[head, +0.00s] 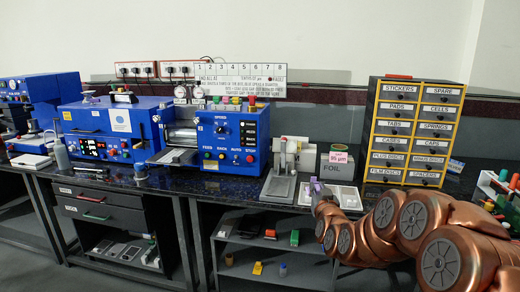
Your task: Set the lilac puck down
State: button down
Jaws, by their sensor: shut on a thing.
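The lilac puck (314,186) shows as a small lilac patch at the end of my copper arm, over the dark bench top. My gripper (319,194) is shut on it, in front of the white tray. The fingers are small and partly hidden by my arm, and I cannot tell whether the puck touches the surface below.
A white tray (348,199) lies just right of the gripper. A grey press (284,172) stands to the left, a grey FOIL box (336,171) behind. A labelled drawer cabinet (412,132) stands at back right. Blue machines (235,138) fill the left bench.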

aim_at(318, 188)
notch_tip(318, 188, up, 13)
jog(key=p, duration=1.1)
jog(key=shift+f, duration=0.1)
dwell(0.3)
